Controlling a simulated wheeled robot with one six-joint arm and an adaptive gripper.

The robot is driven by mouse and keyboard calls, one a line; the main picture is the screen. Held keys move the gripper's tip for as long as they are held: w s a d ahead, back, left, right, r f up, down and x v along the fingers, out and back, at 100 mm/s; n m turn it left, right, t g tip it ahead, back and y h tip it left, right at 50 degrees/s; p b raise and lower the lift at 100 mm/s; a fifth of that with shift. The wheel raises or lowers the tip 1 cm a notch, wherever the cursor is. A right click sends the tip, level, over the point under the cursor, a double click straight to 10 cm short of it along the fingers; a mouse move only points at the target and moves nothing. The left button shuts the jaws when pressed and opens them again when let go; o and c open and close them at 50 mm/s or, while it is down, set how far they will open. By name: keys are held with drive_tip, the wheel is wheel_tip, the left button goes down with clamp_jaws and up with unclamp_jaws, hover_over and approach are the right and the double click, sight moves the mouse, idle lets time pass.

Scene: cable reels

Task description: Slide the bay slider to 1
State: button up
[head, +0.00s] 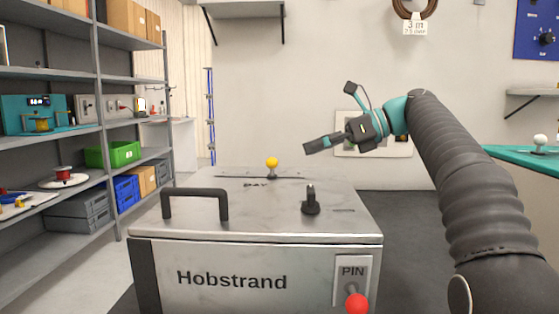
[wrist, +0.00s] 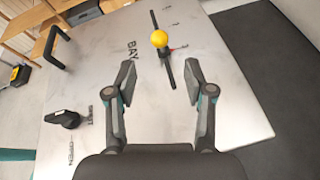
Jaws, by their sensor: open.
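The bay slider's yellow ball knob (head: 272,162) stands on the top of the metal Hobstrand cabinet (head: 240,210), above a dark slot. In the wrist view the yellow knob (wrist: 159,39) sits along the dark slot (wrist: 165,60), beside the BAY lettering, with small scale marks to its right that are too small to read. My gripper (head: 310,147) is above the right rear of the cabinet, to the right of the knob. In the wrist view my gripper (wrist: 159,75) is open and empty, its fingers apart, with the knob ahead of the gap between them and not touched.
On the cabinet top are a black handle (head: 195,192) and a black rotary knob (head: 311,200). A red ball (head: 357,303) is by the PIN plate on the front. Shelves (head: 100,90) stand at left, and a teal-topped bench (head: 530,160) at right.

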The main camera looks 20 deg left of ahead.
sight(272, 167)
drive_tip(key=x, duration=0.9)
clamp_jaws()
